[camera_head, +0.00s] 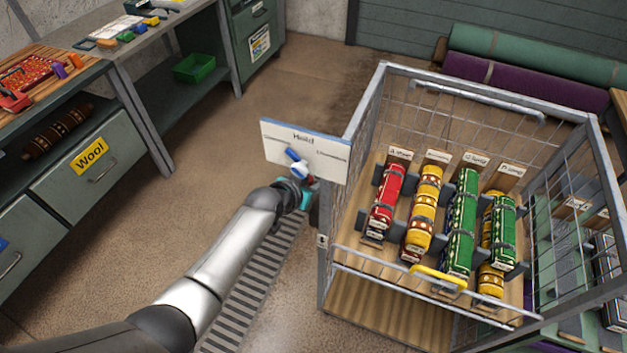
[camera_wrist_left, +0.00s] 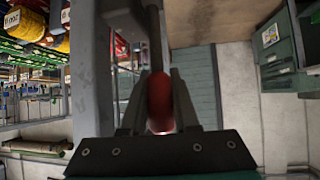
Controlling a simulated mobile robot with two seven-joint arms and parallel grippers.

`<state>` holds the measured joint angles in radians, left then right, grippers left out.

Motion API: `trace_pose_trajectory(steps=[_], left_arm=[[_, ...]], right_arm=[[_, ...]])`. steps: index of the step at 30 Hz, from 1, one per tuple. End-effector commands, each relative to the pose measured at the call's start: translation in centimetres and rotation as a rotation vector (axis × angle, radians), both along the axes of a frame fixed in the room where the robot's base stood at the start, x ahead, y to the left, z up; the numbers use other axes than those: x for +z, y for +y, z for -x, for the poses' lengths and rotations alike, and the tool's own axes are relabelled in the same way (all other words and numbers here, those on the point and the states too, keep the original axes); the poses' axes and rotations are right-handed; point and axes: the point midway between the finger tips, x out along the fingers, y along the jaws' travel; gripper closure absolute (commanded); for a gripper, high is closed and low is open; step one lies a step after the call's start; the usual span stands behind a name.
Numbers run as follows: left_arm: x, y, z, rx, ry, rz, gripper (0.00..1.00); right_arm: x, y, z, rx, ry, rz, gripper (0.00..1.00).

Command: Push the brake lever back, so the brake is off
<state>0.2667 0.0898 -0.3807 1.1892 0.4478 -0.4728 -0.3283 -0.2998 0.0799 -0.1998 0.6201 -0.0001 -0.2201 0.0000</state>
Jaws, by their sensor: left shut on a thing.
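The brake lever shows in the left wrist view as a dark rod with a red knob (camera_wrist_left: 160,100). My left gripper (camera_wrist_left: 157,85) has its two dark fingers on either side of this knob and is shut on it. In the head view my left gripper (camera_head: 303,186) is at the left post of the wire cage cart, just below a white sign plate (camera_head: 308,150). Only a bit of red (camera_head: 309,179) shows there; the rest of the lever is hidden by the gripper and plate. My right gripper is not in view.
The wire cage cart (camera_head: 350,140) holds several red, yellow and green rolls. A blue and white handle (camera_head: 297,160) sits on the sign plate, close above my gripper. A floor grate (camera_head: 255,285) lies below my arm. A workbench with drawers (camera_head: 85,165) stands left; floor between is clear.

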Motion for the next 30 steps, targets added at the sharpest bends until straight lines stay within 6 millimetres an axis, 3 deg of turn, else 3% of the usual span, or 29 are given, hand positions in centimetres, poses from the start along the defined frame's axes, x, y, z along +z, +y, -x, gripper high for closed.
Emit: trace_pose_trajectory(steps=[9, 10, 13, 23, 30], left_arm=[[0.0, 0.1, 0.0, -0.001, -0.001, -0.004, 1.0], [0.0, 0.1, 0.0, -0.001, -0.001, -0.004, 0.7], [0.0, 0.1, 0.0, -0.001, 0.0, -0.003, 0.59], [0.1, 0.1, 0.1, 0.0, -0.001, -0.001, 0.58], [1.4, 0.9, 1.7, 0.0, 0.001, 0.0, 0.58]], right_arm=[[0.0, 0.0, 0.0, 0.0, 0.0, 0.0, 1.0], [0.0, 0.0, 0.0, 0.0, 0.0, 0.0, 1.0], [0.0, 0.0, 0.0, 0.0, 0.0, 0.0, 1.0], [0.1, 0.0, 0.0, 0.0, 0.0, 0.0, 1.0], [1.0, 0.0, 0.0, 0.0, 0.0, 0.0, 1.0]])
